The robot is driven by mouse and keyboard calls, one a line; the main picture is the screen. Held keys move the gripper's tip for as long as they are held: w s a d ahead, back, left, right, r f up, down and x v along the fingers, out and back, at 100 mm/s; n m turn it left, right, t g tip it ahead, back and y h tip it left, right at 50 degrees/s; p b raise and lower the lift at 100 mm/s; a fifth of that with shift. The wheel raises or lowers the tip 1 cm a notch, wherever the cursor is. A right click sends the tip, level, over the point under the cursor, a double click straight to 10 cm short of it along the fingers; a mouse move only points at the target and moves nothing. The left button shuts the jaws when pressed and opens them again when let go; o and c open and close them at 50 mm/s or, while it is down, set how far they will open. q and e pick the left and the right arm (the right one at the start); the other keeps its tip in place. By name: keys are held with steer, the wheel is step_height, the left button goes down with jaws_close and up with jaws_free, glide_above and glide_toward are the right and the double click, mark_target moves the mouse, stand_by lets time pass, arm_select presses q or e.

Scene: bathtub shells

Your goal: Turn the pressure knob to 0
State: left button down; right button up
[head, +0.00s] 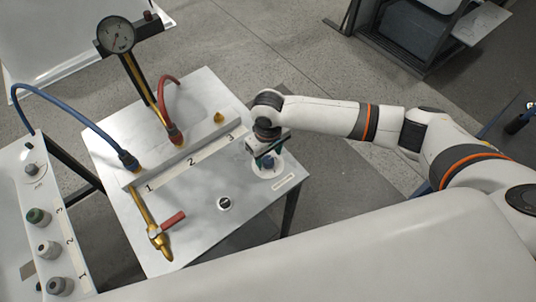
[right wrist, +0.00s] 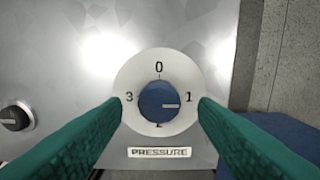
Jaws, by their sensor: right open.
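The blue pressure knob (right wrist: 157,101) sits on a white round dial above a "PRESSURE" label in the right wrist view. The dial shows 0 at the top, 1 at right and 3 at left; the bottom number is mostly hidden. The knob's pale pointer mark faces right, about at 1. My right gripper (right wrist: 158,108) is open, its green fingers on either side of the knob with gaps visible. In the head view the right gripper (head: 265,157) is over the dial at the metal table's right side. My left gripper is out of view.
The metal table (head: 190,225) holds a small black knob (head: 224,203), a brass pipe with a red-handled valve (head: 172,219), hoses and a pressure gauge (head: 116,35). A side panel with several knobs (head: 47,249) stands at left. Floor shows right of the table.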

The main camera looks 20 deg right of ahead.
steer(key=shift+f, duration=1.1)
steer(key=c, duration=1)
steer(key=shift+r+p, duration=0.1)
steer(key=shift+p, duration=0.2)
